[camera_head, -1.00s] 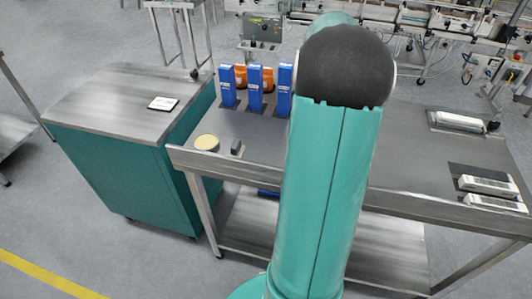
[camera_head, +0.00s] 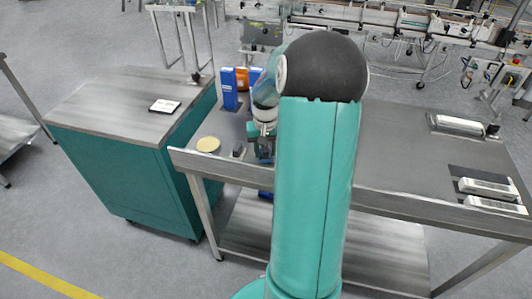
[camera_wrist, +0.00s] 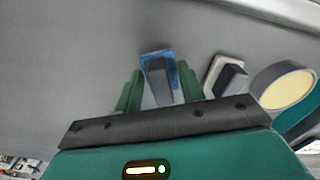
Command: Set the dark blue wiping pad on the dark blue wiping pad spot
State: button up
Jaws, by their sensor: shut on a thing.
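My gripper (camera_wrist: 160,71) is shut, its two green fingers on either side of a blue wiping pad with a grey grip (camera_wrist: 160,82). In the head view my gripper (camera_head: 263,148) is over the table's front left part, partly behind my arm. The held pad cannot be made out clearly there. I cannot make out a separate dark blue spot in either view. How close the pad is to the tabletop is hard to tell.
A pale pad with a dark grip (camera_wrist: 228,77) lies just beside the held pad. A round cream-topped tin (camera_head: 208,145) stands left of it. Blue boxes (camera_head: 229,88) stand behind. White devices (camera_head: 488,187) lie at the table's right. The table's middle right is clear.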

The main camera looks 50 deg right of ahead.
jog(key=shift+s+d+f, duration=0.1)
jog(key=shift+d+f, duration=0.05)
jog(key=shift+f, duration=0.7)
jog(key=shift+f, duration=0.15)
jog(key=o, duration=0.9)
jog(key=shift+o, duration=0.2)
